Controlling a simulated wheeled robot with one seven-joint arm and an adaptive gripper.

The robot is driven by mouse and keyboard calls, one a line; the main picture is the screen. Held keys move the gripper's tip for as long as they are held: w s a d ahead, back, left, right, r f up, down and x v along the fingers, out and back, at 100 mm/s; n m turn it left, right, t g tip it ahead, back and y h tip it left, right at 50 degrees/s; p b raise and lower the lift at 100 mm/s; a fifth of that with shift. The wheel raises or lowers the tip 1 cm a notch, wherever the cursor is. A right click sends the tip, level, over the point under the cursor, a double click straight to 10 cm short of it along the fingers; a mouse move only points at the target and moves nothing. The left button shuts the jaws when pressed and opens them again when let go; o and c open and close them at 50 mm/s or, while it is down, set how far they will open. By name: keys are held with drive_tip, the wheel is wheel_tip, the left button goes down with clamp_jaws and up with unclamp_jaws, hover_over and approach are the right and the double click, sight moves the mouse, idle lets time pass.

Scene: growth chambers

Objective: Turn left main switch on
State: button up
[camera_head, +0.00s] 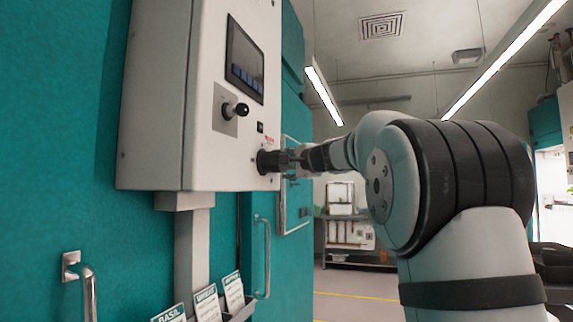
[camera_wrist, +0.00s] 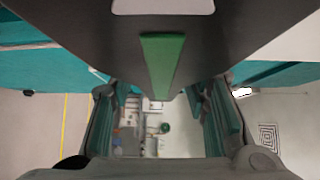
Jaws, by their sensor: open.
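The pale control box (camera_head: 155,100) hangs on the teal wall, with a screen (camera_head: 244,60) on its face. A black-knobbed lever (camera_head: 235,108) sits on a metal plate below the screen. Lower right on the face is a round black switch (camera_head: 268,161). My gripper (camera_head: 292,160) is right beside this switch; I cannot tell whether they touch. In the wrist view my gripper (camera_wrist: 160,115) has its fingers apart, with open room between them. A large dark shape with a green bar (camera_wrist: 163,62) fills the top there, very close; I cannot tell what it is.
A small black button (camera_head: 260,127) sits above the round switch. Below the box are a post (camera_head: 194,245), label cards (camera_head: 208,303) and door handles (camera_head: 88,290). A shelf (camera_head: 345,235) stands far back, with open floor before it.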

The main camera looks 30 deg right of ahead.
clamp_jaws()
